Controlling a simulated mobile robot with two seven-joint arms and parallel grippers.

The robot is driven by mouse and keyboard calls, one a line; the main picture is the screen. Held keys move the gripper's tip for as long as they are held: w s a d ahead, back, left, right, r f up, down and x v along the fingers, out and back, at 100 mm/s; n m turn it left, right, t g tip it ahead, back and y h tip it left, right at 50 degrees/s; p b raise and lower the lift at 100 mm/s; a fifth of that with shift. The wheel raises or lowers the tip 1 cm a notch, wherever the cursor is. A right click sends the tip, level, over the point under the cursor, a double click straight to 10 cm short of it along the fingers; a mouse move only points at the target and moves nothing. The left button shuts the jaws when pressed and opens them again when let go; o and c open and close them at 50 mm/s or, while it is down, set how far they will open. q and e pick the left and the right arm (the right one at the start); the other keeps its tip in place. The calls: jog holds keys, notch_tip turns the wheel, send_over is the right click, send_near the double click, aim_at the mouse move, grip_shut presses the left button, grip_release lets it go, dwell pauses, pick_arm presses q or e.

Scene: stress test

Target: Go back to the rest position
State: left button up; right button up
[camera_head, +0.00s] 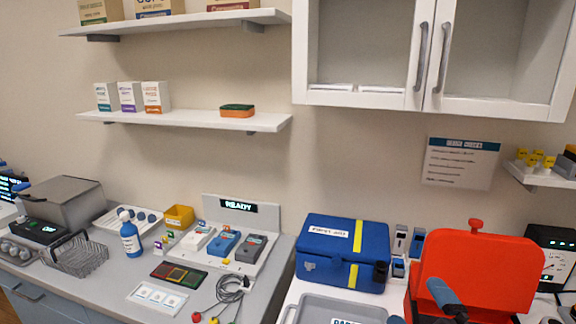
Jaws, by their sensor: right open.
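My left gripper is not in view.
A blue box (325,262) with a yellow strap and a grey tray (335,308) stand left of the red unit. The left counter holds a wire basket (77,257), a blue bottle (130,238) and a cable (228,291). Shelves (190,120) and a cabinet (430,60) hang above.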

jog(key=s+d+f+m+g+h, duration=0.6)
jog(key=d+f+m+g, duration=0.2)
jog(key=f+m, duration=0.3)
jog(key=s+a+f+m+g+y, duration=0.1)
jog(key=s+f+m+g, duration=0.1)
jog(key=s+f+g, duration=0.35)
jog(key=s+f+m+g+y, duration=0.1)
jog(key=s+f+m+g, duration=0.15)
jog(key=s, duration=0.55)
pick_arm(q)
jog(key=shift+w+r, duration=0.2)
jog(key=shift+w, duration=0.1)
pick_arm(e)
jog(key=w+f+n+t, duration=0.1)
jog(key=w+f+t, duration=0.7)
jog(key=f, duration=0.2)
jog(key=shift+f+y, duration=0.3)
jog(key=shift+f, duration=0.05)
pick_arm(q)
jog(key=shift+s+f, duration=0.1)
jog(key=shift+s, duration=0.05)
